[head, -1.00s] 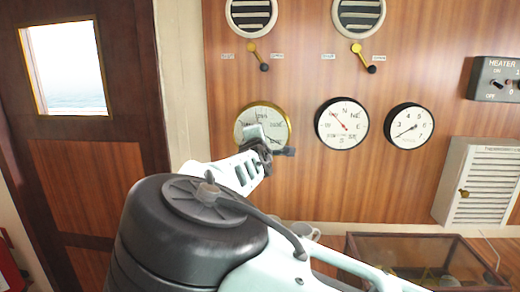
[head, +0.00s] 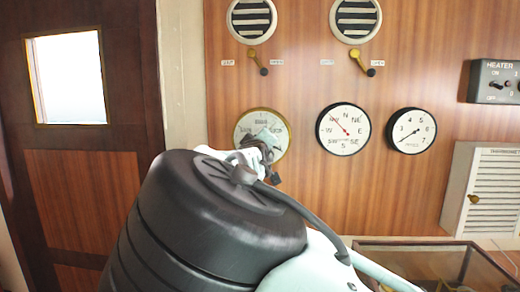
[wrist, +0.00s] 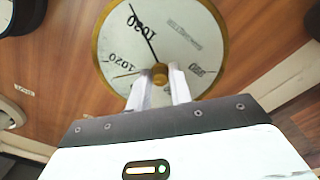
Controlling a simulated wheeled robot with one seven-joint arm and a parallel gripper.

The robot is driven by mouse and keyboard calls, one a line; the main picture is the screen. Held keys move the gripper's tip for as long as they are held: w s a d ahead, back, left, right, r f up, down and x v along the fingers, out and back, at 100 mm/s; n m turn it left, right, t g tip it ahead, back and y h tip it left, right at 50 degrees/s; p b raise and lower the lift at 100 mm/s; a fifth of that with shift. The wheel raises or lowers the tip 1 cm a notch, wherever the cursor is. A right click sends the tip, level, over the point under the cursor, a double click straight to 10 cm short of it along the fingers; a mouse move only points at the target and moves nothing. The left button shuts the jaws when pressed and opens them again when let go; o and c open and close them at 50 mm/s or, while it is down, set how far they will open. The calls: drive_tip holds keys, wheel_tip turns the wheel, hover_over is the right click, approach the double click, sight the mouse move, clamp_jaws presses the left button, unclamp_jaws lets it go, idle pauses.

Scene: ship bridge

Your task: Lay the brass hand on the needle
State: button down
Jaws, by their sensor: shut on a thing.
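The round barometer (wrist: 205,45), with a brass rim and white face, is on the wood panel; it also shows in the head view (head: 245,127), partly hidden by my arm. In the wrist view its long black needle (wrist: 142,30) points up and slightly left, past the printed 1020. A brass knob (wrist: 159,73) sits at the dial's centre. My gripper (wrist: 160,80) is shut on this knob, one finger on each side. A thin line (wrist: 127,75) runs left from the knob, apart from the needle; it may be the brass hand, but its colour is unclear.
A compass-marked dial (head: 343,130) and a numbered dial (head: 411,131) are to the right. Two vents (head: 252,18) with levers (head: 256,62) are above. A heater panel (head: 495,82), louvred box (head: 490,190) and glass case (head: 440,250) stand at right.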

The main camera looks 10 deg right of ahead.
drive_tip(key=shift+a+f+m+b, duration=0.1)
drive_tip(key=shift+m+b, duration=0.35)
drive_tip(key=shift+m, duration=3.45)
drive_tip(key=shift+a+f+m+b, duration=0.1)
drive_tip(key=shift+m+b, duration=0.35)
drive_tip(key=shift+m, duration=3.45)
drive_tip(key=c, duration=1.3)
unclamp_jaws()
drive_tip(key=shift+r, duration=0.1)
drive_tip(key=b+v, duration=0.1)
drive_tip(key=v, duration=1.6)
drive_tip(key=shift+s+b, duration=0.15)
drive_tip(key=shift+b, duration=0.15)
